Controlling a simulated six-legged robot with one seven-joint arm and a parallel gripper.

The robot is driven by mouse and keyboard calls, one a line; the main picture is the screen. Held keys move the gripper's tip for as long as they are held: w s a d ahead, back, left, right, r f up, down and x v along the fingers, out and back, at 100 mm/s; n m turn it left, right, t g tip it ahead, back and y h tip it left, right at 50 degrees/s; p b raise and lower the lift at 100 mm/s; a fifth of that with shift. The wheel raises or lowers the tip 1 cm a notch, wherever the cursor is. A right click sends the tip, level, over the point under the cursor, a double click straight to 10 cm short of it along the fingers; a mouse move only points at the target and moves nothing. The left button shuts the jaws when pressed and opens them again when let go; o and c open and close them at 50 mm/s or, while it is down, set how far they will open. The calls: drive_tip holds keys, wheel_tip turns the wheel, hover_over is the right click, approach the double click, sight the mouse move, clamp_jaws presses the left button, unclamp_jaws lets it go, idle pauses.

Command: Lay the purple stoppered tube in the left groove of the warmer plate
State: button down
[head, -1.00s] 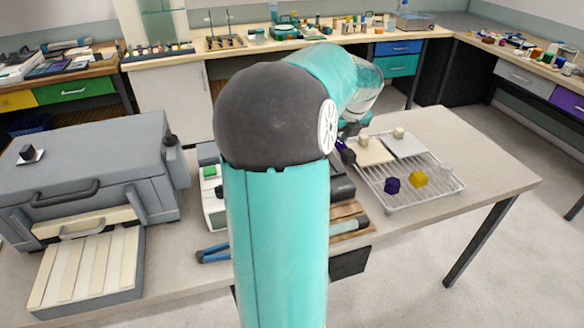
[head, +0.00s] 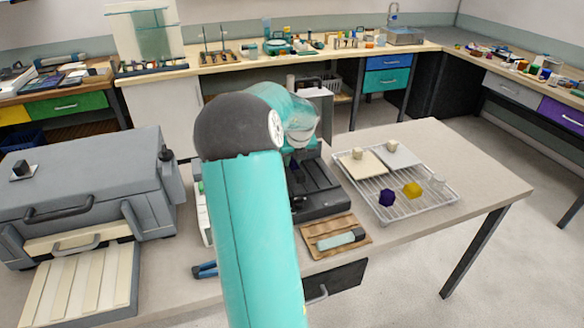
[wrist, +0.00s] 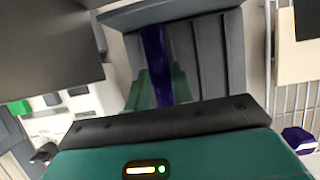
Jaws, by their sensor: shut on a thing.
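The purple stoppered tube (wrist: 157,50) is a dark purple length in the wrist view, between the green fingers of my gripper (wrist: 160,88). My gripper is shut on it. The tube is over the dark grey grooved plate (wrist: 215,55), which looks like the warmer plate, on its left part. I cannot tell whether the tube touches the plate.
A wire rack (head: 408,212) on the right holds a purple faceted piece (head: 387,198), a yellow one (head: 412,190) and pale plates. A wooden tray (head: 318,225) with a teal-and-grey object lies in front of the warmer. A large grey case (head: 80,190) stands left. The table's right end is clear.

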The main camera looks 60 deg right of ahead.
sight(293, 163)
drive_tip(key=shift+w+f, duration=0.15)
drive_tip(key=shift+f, duration=0.75)
drive_tip(key=shift+w+f, duration=0.1)
drive_tip(key=shift+f, duration=0.8)
drive_tip(key=shift+f, duration=0.1)
drive_tip(key=c, duration=1.2)
unclamp_jaws()
drive_tip(key=shift+s+r, duration=0.1)
drive_tip(key=shift+r, duration=0.35)
drive_tip(key=v, duration=1.1)
drive_tip(key=shift+a+r, duration=0.1)
drive_tip(key=shift+r, duration=0.05)
